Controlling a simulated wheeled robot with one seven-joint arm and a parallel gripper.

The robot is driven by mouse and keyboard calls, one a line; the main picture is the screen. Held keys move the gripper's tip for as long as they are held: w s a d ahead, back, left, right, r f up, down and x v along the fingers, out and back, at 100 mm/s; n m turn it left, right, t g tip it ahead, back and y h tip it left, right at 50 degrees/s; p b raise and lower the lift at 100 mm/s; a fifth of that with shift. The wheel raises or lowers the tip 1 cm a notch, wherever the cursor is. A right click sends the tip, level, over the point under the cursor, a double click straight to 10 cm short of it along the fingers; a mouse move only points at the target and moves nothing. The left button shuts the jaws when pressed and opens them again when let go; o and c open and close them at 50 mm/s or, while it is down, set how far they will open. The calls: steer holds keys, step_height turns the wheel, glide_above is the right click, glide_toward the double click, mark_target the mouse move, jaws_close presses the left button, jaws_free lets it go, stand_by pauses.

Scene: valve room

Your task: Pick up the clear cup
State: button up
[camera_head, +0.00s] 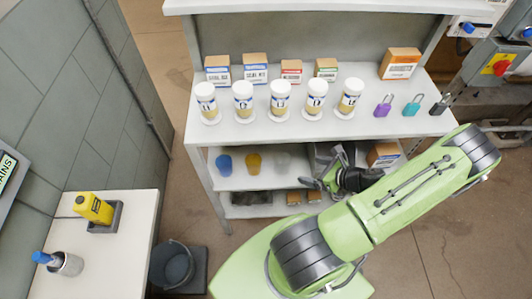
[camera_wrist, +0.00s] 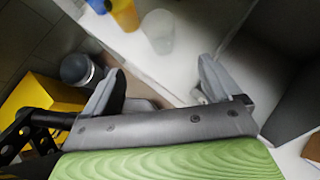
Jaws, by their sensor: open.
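The clear cup (camera_head: 283,161) stands upright on the lower shelf of the white rack, to the right of a yellow cup (camera_head: 253,161) and a blue cup (camera_head: 223,163). My gripper (camera_head: 321,171) is to the right of the clear cup, open, with its jaws toward the shelf. In the wrist view the clear cup (camera_wrist: 157,32) stands ahead of the open fingers of my gripper (camera_wrist: 158,76), near the middle between them but beyond their tips. Nothing is between the fingers. The yellow cup (camera_wrist: 124,14) is close beside it on the left.
Several white jars (camera_head: 280,98) and three padlocks (camera_head: 413,105) stand on the upper shelf (camera_head: 240,135), above the cups. A grey bin (camera_wrist: 283,70) is to the right of my gripper. A bucket (camera_head: 172,263) stands on the floor at the left.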

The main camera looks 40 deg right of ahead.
mark_target(282, 163)
steer(key=b+x, duration=0.3)
steer(key=x, duration=1.3)
steer(key=shift+d+r, duration=0.1)
steer(key=shift+r, duration=0.1)
steer(key=shift+c, duration=0.6)
steer(key=c, duration=0.9)
steer(key=shift+r, duration=0.1)
